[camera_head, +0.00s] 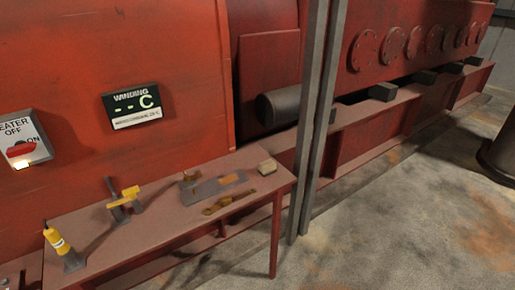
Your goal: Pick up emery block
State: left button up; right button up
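Neither of my grippers shows in the head view, so nothing is seen touching the block.
A grey plate (200,193) with an orange-brown patch lies left of the block. A brass-coloured tool (228,201) lies in front. Yellow-and-grey tools (123,197) and a yellow-handled item (56,240) stand farther left. A grey post (316,120) rises right of the table.

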aim_at(266, 167)
jog(key=i+l+u, duration=0.45)
jog(key=i+l, duration=0.25)
jog(key=i+l+u, duration=0.4)
jog(key=i+l, duration=0.15)
jog(key=l, duration=0.3)
jog(key=i+l+u, duration=0.2)
jog(key=l, duration=0.3)
